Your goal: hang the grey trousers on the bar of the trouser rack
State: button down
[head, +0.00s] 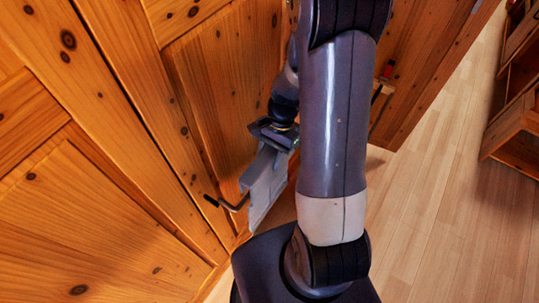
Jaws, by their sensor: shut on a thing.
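The grey trousers (265,183) hang down as a narrow folded strip below my gripper (276,138), left of my arm. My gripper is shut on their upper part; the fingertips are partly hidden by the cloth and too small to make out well. A dark thin bar with a black tip (211,200) sticks out to the left beside the lower part of the trousers. It looks like part of the trouser rack, but the rest is hidden behind the cloth and my arm. I cannot tell whether the trousers touch it.
A knotty wooden panelled front (125,110) fills the left, close to the trousers. Wooden furniture (515,130) stands at the far right. The plank floor (440,200) between is clear.

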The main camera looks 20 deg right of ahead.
jog(key=shift+f+b, duration=2.25)
jog(key=shift+f, duration=0.9)
jog(key=c, duration=0.8)
grip_release()
jog(key=shift+o, duration=0.2)
jog(key=v, duration=1.1)
jog(key=shift+p, duration=0.3)
jog(key=shift+a+f, duration=0.1)
